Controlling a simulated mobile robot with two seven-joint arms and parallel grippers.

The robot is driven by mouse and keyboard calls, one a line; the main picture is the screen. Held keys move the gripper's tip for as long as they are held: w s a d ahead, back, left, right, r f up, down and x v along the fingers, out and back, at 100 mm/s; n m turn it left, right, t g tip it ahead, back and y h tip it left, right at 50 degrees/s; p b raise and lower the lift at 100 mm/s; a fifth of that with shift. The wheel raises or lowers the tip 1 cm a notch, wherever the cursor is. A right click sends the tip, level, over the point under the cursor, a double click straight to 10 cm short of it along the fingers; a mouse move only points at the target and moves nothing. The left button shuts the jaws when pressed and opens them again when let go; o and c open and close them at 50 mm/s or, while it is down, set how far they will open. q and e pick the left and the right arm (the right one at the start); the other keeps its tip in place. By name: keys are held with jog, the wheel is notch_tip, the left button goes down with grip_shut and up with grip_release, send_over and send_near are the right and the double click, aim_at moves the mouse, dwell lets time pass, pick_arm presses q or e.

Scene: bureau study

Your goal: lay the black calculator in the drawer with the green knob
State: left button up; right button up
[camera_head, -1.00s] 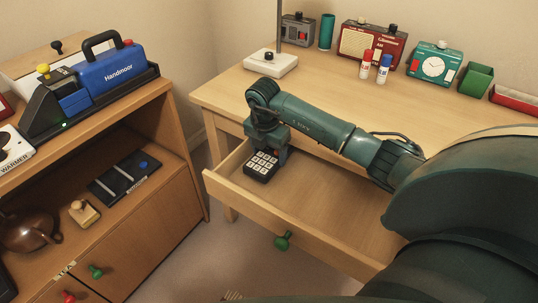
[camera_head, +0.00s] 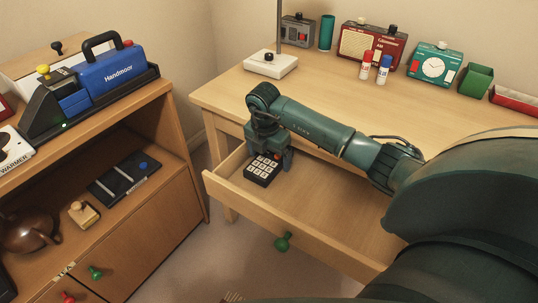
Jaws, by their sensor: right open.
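The black calculator (camera_head: 262,170) with pale keys lies in the left part of the open desk drawer (camera_head: 330,215), close to its left wall. The drawer's front carries a green knob (camera_head: 282,242). My right gripper (camera_head: 274,160) is open at the calculator's far end, with its fingers low in the drawer beside it. Whether a finger still touches the calculator is hard to tell. The gripper body hides a bit of the calculator's far edge. My left gripper is out of view.
The desk top (camera_head: 245,88) holds a lamp base (camera_head: 271,64), a red radio (camera_head: 372,46), two small bottles and a teal clock (camera_head: 433,63). A wooden cabinet (camera_head: 150,240) stands at the left with a blue handled device (camera_head: 110,77). The drawer's middle and right are clear.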

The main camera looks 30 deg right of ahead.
aim_at(266, 162)
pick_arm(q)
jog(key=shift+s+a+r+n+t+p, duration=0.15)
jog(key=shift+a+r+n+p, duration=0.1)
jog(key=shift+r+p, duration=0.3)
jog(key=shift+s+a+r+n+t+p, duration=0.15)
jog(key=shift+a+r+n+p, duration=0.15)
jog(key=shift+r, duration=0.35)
pick_arm(e)
notch_tip(266, 162, up, 12)
jog(key=a, duration=0.1)
jog(key=shift+s+a, duration=0.2)
jog(key=shift+s, duration=0.05)
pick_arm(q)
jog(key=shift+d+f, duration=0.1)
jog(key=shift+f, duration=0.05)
pick_arm(e)
jog(key=shift+s, duration=0.1)
